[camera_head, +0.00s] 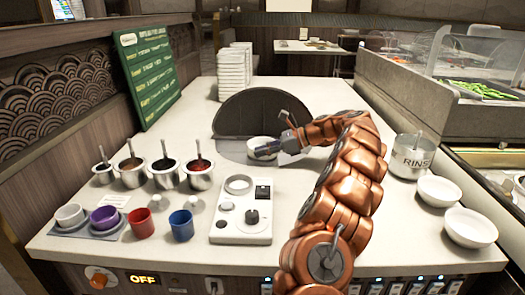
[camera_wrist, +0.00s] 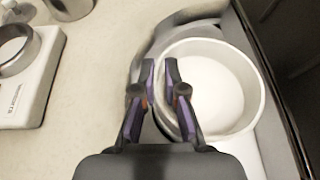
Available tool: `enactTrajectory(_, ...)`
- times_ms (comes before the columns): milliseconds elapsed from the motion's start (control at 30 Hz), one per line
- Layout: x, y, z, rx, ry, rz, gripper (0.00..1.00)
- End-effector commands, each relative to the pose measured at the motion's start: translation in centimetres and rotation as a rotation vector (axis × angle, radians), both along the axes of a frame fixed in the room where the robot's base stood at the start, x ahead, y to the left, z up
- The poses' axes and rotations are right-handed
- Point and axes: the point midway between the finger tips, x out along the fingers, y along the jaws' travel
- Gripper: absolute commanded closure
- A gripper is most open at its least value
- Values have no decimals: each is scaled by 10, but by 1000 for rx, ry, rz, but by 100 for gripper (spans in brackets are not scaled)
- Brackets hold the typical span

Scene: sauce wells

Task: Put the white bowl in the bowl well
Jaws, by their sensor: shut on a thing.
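The white bowl (camera_head: 262,143) is at the front of a dark semicircular hood on the counter, above or on a grey round plate (camera_head: 228,148). My gripper (camera_head: 268,152) is shut on the bowl's near rim. In the wrist view, my fingers (camera_wrist: 160,68) are close together at the left wall of the bowl (camera_wrist: 218,88), which looks empty. Whether the bowl touches the plate cannot be told. A white panel (camera_head: 228,232) with a raised ring (camera_head: 238,184) lies nearer the front; the ring also shows in the wrist view (camera_wrist: 32,45). No label marks the bowl well.
Sauce pots with ladles (camera_head: 165,172) and coloured cups (camera_head: 181,224) stand left. A steel RINSE pot (camera_head: 411,160) and two white bowls (camera_head: 438,190) stand right. Stacked white dishes (camera_head: 232,75) and a green menu board (camera_head: 147,72) are behind. Counter is clear left of the hood.

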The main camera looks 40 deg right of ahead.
Motion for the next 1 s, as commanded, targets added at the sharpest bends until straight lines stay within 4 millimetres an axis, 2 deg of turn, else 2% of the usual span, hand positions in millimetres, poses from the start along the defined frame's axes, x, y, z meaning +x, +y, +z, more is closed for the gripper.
enactTrajectory(600, 0, 0, -10, 0, 0, 1, 100)
enactTrajectory(633, 0, 0, -10, 0, 0, 1, 89)
enactTrajectory(900, 0, 0, -10, -1, -1, 0, 60)
enactTrajectory(1000, 0, 0, -10, 0, 0, 0, 60)
